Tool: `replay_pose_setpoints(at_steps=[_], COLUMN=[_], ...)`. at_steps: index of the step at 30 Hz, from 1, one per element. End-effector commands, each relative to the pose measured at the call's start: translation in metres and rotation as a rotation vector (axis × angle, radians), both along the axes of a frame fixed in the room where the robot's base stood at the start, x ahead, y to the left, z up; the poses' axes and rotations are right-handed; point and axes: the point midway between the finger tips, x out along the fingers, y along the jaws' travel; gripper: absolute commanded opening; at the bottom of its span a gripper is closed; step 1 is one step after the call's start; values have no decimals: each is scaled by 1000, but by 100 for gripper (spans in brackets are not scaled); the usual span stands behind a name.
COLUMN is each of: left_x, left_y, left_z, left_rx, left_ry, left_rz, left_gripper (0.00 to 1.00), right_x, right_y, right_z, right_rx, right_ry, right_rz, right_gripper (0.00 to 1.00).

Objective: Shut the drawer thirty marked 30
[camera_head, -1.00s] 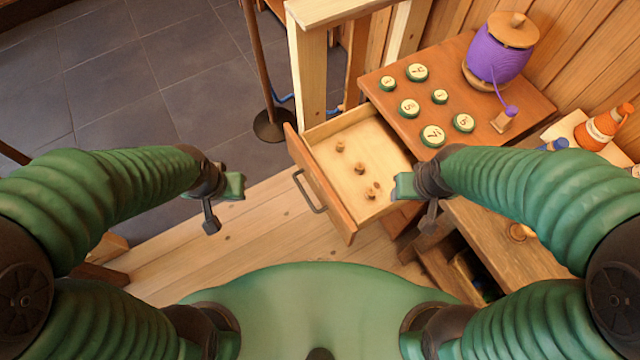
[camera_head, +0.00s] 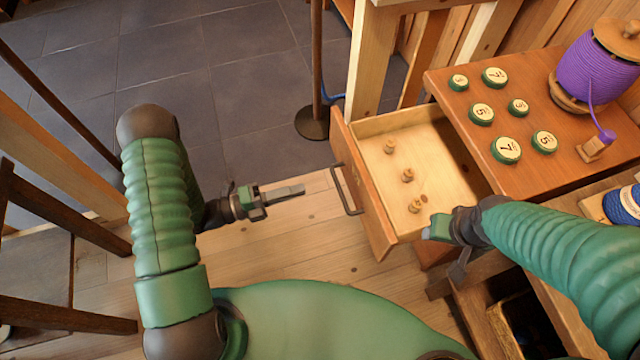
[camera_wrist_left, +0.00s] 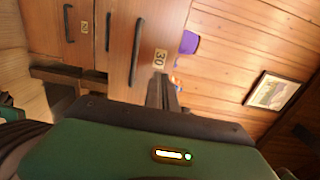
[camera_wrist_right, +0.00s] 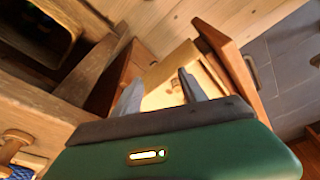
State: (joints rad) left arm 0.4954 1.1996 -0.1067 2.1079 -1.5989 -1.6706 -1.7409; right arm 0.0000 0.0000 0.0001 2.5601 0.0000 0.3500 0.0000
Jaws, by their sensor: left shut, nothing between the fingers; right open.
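The drawer (camera_head: 371,190) stands pulled open from the wooden cabinet, with several small wooden spools inside. Its dark bar handle (camera_head: 345,190) is on the outer front. In the left wrist view the front carries a plate marked 30 (camera_wrist_left: 160,58) beside a dark handle (camera_wrist_left: 137,50). My left gripper (camera_head: 303,189) is shut and empty, pointing at the drawer front with a gap to the handle. My right gripper (camera_head: 428,234) is at the drawer's near right corner; its fingers (camera_wrist_right: 157,92) are open and empty, with the drawer beyond them.
Several green numbered discs (camera_head: 507,150) and a large purple spool (camera_head: 592,75) stand on the cabinet top (camera_head: 465,95). A wooden post (camera_head: 371,65) rises behind the drawer. A dark stand (camera_head: 313,122) is on the tiles. The planked floor before the drawer front is clear.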

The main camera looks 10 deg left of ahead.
Motion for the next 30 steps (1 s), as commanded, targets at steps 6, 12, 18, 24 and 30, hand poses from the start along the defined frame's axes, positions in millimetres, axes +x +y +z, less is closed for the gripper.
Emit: replay_pose_setpoints(at_steps=[6, 12, 18, 24, 30], left_x=[21, 44, 60, 66, 66], left_y=[-39, -77, -105, -113, -113], left_z=[0, 0, 0, 1, 1], left_rx=[0, -1, 1, 1, 1], left_ry=[1, 2, 3, 4, 4], left_rz=[-5, -3, -2, 1, 1], left_gripper=[0, 0, 0, 0, 0], right_x=[0, 0, 0, 0, 0], right_y=[0, 0, 0, 0, 0], right_z=[-4, -8, -12, -12, -12], right_rx=[0, 0, 0, 0, 0], right_ry=[0, 0, 0, 0, 0], right_rz=[0, 0, 0, 0, 0], right_gripper=[49, 49, 49, 49, 49])
